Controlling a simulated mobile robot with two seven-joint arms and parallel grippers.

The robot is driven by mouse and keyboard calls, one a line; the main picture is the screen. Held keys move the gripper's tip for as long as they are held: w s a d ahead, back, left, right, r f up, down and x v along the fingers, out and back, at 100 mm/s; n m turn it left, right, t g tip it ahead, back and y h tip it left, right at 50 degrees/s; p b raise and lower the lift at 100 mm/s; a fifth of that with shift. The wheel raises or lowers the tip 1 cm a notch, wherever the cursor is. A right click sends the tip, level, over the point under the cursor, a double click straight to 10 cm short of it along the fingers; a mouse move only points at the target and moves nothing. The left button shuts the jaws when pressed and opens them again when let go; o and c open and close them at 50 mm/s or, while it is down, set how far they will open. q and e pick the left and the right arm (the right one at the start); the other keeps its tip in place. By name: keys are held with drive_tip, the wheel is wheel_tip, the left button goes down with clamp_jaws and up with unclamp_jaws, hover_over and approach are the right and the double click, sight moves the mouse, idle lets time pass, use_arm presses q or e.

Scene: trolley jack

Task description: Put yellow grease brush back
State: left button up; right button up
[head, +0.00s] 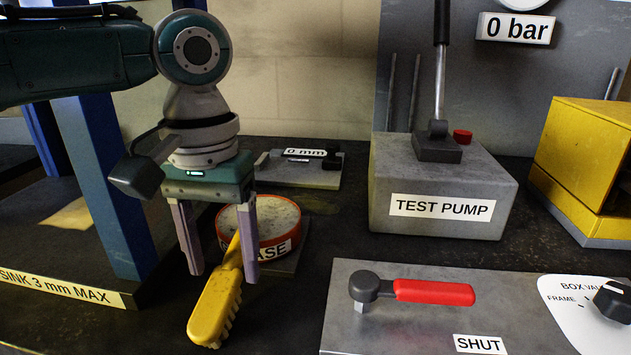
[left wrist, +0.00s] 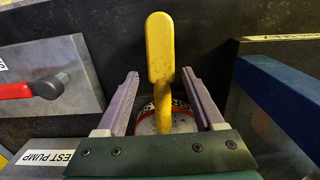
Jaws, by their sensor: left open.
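The yellow grease brush (head: 212,310) lies with its wide bristled end toward the front and its narrow end at the round red-rimmed grease tin (head: 291,241). Whether it rests on the rim or the bench, I cannot tell. My left gripper (head: 223,276) points down over the brush, open, with one finger on either side of its narrow part. In the left wrist view the brush (left wrist: 160,50) runs between the spread fingers (left wrist: 165,78), with a gap on both sides. The tin (left wrist: 148,125) shows behind it, partly hidden. My right gripper is not in view.
A blue post (head: 108,170) stands close left of my gripper. A gauge block marked 0 mm (head: 300,172) lies behind the tin. The grey test pump (head: 485,180) and a plate (head: 400,325) with a red-handled valve (head: 432,291) are to the right.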

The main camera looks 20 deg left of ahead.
sight(227, 274)
use_arm(q)
wheel_tip(227, 274, up, 11)
drive_tip(key=p, duration=0.1)
drive_tip(key=s+d+f+m+t+h, duration=0.25)
drive_tip(key=s+d+f+m, duration=0.35)
drive_tip(key=s+d+f, duration=0.45)
drive_tip(key=s+a+f+y, duration=0.1)
drive_tip(key=s+a, duration=0.2)
drive_tip(key=s, duration=0.1)
drive_tip(key=s+a+f+n+t+y, duration=0.1)
drive_tip(key=s+a+f, duration=0.1)
drive_tip(key=s+a, duration=0.1)
drive_tip(key=shift+s+a+f, duration=0.25)
drive_tip(key=shift+s, duration=0.45)
